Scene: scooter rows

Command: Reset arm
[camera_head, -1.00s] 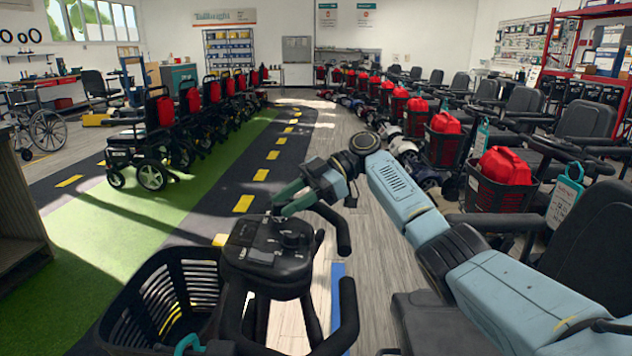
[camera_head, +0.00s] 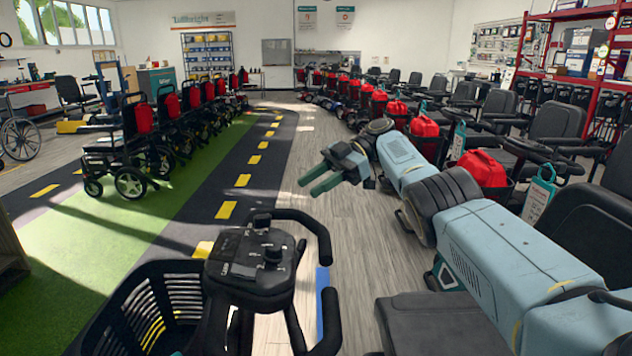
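My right arm (camera_head: 490,246) comes in from the lower right and reaches toward the middle of the picture. My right gripper (camera_head: 314,179) is at its end, with two green fingers pointing left. A gap shows between the fingers, and nothing is between them. It is in the air above and beyond the scooter's control panel (camera_head: 262,262), apart from it. The scooter's black handlebar (camera_head: 322,245) and black front basket (camera_head: 150,310) stand close in front of me. My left gripper is not in view.
A row of scooters with red bags (camera_head: 486,168) in baskets and dark seats (camera_head: 556,125) stands along the right. Wheelchairs (camera_head: 125,150) line the left side on a green strip (camera_head: 85,228). The wooden floor aisle (camera_head: 370,265) between is clear.

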